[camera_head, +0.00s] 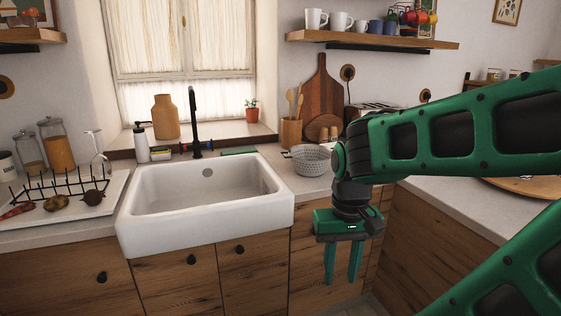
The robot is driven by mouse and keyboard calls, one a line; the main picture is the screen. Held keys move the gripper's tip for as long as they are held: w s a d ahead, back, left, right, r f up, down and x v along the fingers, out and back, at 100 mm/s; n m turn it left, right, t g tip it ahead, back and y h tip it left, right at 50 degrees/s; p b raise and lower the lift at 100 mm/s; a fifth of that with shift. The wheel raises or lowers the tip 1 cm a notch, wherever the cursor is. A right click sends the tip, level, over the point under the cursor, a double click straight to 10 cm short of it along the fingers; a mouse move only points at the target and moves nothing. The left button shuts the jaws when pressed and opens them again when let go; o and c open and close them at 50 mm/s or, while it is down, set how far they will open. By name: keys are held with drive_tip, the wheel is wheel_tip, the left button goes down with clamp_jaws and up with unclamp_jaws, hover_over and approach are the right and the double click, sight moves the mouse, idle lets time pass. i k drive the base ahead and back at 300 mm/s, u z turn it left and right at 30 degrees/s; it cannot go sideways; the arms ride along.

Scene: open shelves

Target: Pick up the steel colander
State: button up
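The steel colander (309,161) is a grey perforated bowl. It sits on the counter just right of the white sink, below the wooden cutting board. My arm partly overlaps the counter at its right side. My gripper (342,280) points down in front of the lower wooden cabinets, below the counter's height in the picture and to the right of the colander. Its two green fingers are apart with nothing between them.
A white sink (206,225) with a black faucet (195,125) is left of the colander. A utensil crock (291,134) and a tall cutting board (320,94) stand behind it. A dish rack (62,190) is at left. A shelf (370,40) with mugs hangs above.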

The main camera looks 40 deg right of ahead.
sight(311, 161)
drive_tip(key=z, duration=0.45)
drive_tip(key=i, duration=1)
drive_tip(key=z, duration=0.7)
